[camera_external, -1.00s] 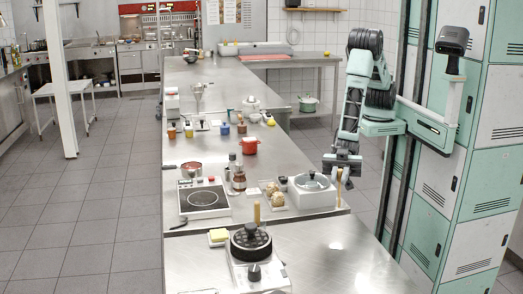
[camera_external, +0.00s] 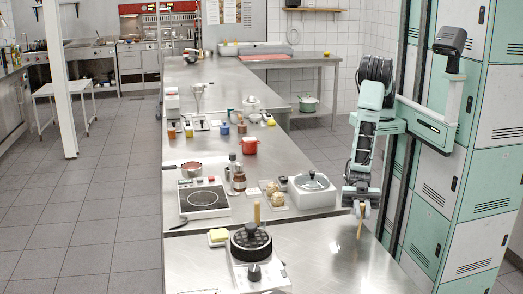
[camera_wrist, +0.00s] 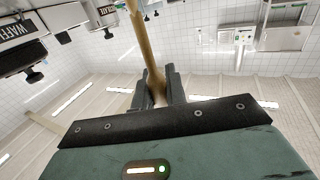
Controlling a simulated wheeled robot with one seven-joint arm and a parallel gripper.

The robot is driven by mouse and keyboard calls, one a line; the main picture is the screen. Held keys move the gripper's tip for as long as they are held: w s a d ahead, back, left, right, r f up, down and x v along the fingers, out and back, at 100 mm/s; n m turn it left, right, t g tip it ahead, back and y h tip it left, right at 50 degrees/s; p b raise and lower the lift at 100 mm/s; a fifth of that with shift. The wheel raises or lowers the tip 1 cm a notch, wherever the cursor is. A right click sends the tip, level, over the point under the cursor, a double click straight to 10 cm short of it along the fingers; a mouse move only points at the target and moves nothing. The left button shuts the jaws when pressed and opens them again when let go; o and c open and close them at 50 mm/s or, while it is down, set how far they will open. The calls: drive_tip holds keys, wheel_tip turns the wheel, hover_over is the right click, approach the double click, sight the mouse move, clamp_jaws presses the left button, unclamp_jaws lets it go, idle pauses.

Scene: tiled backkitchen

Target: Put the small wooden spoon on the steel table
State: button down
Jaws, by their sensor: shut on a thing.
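My gripper (camera_external: 361,207) is shut on the small wooden spoon (camera_external: 360,226), which points down below the fingers. In the external view they are at the right edge of the near steel table (camera_external: 335,248). I cannot tell whether the spoon's lower end touches the steel. In the wrist view, my gripper (camera_wrist: 158,88) has the spoon's light wooden shaft (camera_wrist: 141,38) between its two dark fingers. The shaft runs up out of the picture.
A white box with a round lid (camera_external: 312,190) stands left of my gripper. The steel right of the device is bare. Tall lockers (camera_external: 455,185) stand at the right.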

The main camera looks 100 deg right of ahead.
drive_tip(key=shift+f, duration=0.7)
drive_tip(key=shift+f, duration=0.15)
drive_tip(key=c, duration=1.4)
unclamp_jaws()
drive_tip(key=shift+c, duration=0.2)
drive_tip(key=b+v, duration=0.3)
drive_tip(key=v, duration=0.9)
drive_tip(key=shift+b, duration=0.3)
